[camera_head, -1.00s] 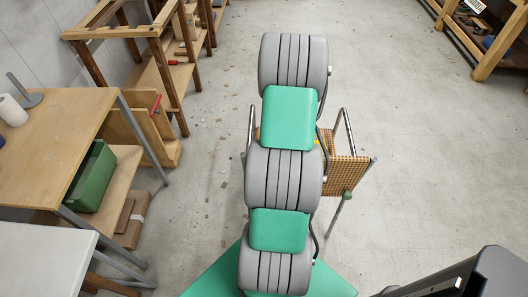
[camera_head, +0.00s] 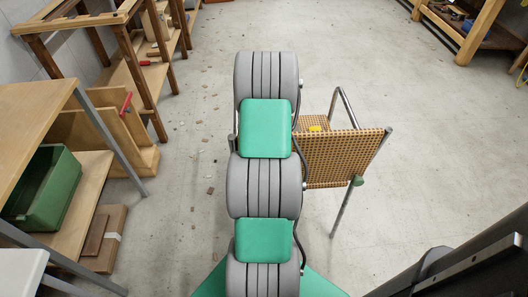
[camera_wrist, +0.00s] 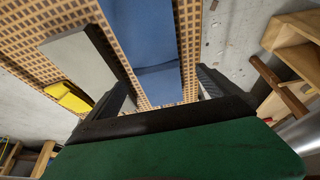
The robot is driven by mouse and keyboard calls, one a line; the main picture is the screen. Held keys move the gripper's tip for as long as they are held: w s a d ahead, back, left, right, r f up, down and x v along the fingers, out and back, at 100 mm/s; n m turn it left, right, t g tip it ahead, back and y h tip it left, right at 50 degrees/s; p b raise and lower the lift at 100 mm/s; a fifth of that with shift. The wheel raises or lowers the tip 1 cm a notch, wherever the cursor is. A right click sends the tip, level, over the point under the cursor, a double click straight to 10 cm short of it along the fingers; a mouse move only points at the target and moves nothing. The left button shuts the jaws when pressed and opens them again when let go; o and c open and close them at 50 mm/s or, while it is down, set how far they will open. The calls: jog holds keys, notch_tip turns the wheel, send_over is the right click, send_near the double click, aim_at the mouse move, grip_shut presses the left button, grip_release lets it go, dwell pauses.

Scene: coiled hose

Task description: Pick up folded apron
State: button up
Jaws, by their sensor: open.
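A blue folded cloth (camera_wrist: 153,35), which looks like the folded apron, lies on a woven cane chair seat in the wrist view. Its far end runs out of the top of the picture. My gripper (camera_wrist: 165,84) is open and empty, with its dark fingers on either side of the cloth's near end. I cannot tell how far above the seat the fingers are. In the head view my arm hides part of the chair (camera_head: 343,160), and the cloth does not show there.
A grey slab (camera_wrist: 82,58) with a dark edge and a yellow item (camera_wrist: 69,96) lie left of the cloth. In the head view, a workbench (camera_head: 30,110) with a green bin (camera_head: 45,190) stands at left. Open floor (camera_head: 430,150) lies right of the chair.

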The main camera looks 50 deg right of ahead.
jog(key=x, duration=0.4)
jog(key=b+x, duration=0.1)
jog(key=x, duration=0.1)
jog(key=shift+s+f, duration=0.2)
jog(key=shift+s, duration=0.15)
jog(key=shift+c, duration=0.6)
jog(key=shift+r, duration=0.1)
jog(key=c, duration=1.5)
